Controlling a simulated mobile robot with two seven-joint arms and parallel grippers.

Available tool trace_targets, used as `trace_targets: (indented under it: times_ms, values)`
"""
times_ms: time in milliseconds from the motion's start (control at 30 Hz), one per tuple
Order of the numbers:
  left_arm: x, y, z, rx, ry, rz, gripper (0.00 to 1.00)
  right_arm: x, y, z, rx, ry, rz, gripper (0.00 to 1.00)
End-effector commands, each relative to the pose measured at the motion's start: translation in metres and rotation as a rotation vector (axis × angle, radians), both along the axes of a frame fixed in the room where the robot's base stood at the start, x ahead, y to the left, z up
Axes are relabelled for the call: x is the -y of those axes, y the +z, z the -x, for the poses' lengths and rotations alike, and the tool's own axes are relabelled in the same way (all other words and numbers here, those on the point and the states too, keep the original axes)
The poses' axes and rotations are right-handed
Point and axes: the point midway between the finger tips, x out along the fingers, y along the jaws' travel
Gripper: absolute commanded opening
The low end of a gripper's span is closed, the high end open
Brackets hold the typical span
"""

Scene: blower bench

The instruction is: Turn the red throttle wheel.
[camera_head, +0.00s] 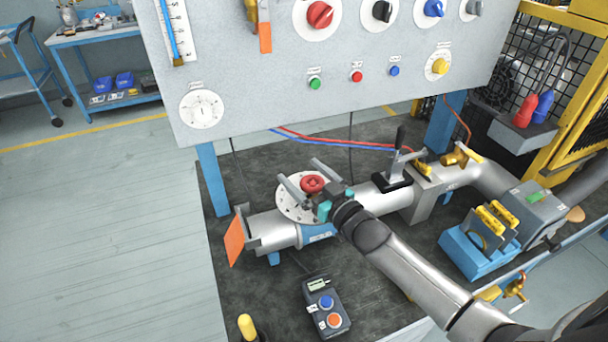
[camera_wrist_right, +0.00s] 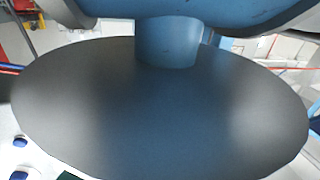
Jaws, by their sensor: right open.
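The red throttle wheel (camera_head: 313,183) sits on a round pale dial plate (camera_head: 290,206) on top of the grey pipe (camera_head: 273,228) on the bench. My right gripper (camera_head: 297,169) is open, its two grey fingers reaching over the plate, one on each side of the wheel. Whether either finger touches the wheel cannot be told. In the right wrist view a large dark disc with a blue stem fills most of the picture, and the wheel cannot be made out there. My left gripper is not in view.
A lever (camera_head: 397,165) stands on the pipe to the right. An orange flap (camera_head: 235,241) is at the pipe's left end. A control box (camera_head: 326,308) lies in front. A blue holder (camera_head: 470,255) stands right. The grey panel (camera_head: 270,95) rises behind.

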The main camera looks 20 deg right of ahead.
Motion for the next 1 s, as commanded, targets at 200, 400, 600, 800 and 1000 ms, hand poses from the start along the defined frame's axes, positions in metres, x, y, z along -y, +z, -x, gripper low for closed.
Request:
trace_targets:
  times_ms: [200,400,600,800,1000]
  values:
    - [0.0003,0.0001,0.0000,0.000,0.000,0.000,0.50,-0.0001,0.0000,0.0001,0.000,0.000,0.000,0.94]
    - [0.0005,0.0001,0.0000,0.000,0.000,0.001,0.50,0.0000,0.0000,0.0002,0.000,0.000,0.000,0.72]
    - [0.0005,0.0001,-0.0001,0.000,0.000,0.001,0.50,0.0001,0.0000,0.0003,0.000,0.000,0.000,0.49]
    - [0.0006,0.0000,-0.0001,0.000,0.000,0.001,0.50,0.0001,0.0000,0.0003,0.000,0.000,0.000,0.27]
    - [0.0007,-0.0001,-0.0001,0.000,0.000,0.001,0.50,0.0001,0.0000,0.0003,0.000,0.002,0.001,0.13]
